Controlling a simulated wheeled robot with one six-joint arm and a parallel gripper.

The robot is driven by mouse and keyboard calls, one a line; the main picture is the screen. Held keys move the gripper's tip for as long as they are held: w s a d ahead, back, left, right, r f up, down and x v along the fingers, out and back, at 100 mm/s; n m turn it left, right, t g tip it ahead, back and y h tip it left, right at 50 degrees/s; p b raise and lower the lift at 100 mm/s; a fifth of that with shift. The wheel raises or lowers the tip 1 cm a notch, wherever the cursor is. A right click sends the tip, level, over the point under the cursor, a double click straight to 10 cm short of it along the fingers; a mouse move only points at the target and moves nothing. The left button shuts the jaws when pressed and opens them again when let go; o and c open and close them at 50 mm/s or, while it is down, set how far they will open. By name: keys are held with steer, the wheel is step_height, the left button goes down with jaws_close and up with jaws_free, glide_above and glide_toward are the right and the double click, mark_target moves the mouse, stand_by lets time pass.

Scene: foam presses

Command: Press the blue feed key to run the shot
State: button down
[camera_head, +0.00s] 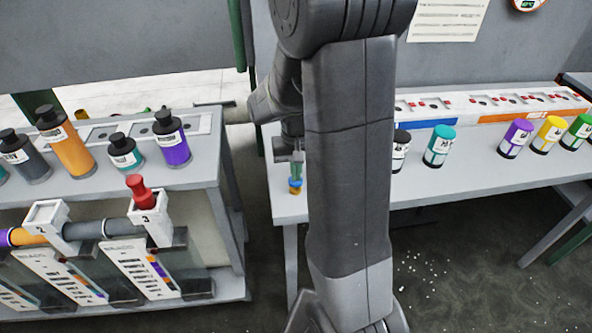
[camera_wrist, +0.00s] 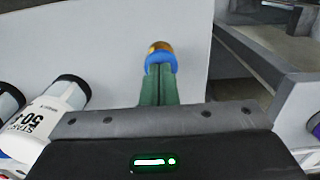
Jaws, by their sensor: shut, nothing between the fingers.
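My gripper (camera_head: 296,175) is over the left end of the right-hand table. Its green fingers (camera_wrist: 158,86) are shut together in the wrist view, with nothing between them. A small round piece with a blue band and a gold-orange part (camera_wrist: 161,60) is right at the fingertips; it also shows below the gripper in the head view (camera_head: 295,185). Whether the fingers touch it, I cannot tell. Whether this piece is the blue feed key, I cannot tell either. No other blue key can be made out.
The right-hand table (camera_head: 490,180) bears a teal bottle (camera_head: 439,147), a purple bottle (camera_head: 515,138) and others. A white-labelled bottle (camera_wrist: 55,105) is close to my gripper's left in the wrist view. Presses, one with a red plunger (camera_head: 140,192), stand at left. A floor gap separates the tables.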

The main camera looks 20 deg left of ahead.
steer(key=shift+f+b, duration=0.6)
steer(key=shift+f, duration=0.3)
steer(key=shift+s+d+f, duration=0.25)
steer(key=shift+s+f, duration=0.1)
steer(key=shift+f, duration=0.05)
steer(key=r+p, duration=0.2)
steer(key=r, duration=0.1)
steer(key=r+p, duration=0.1)
steer(key=shift+w+a+r, duration=0.2)
steer(key=shift+w+r, duration=0.1)
steer(key=shift+w, duration=0.05)
step_height(320, 180, up, 11)
steer(key=shift+f, duration=0.15)
stand_by(0.6)
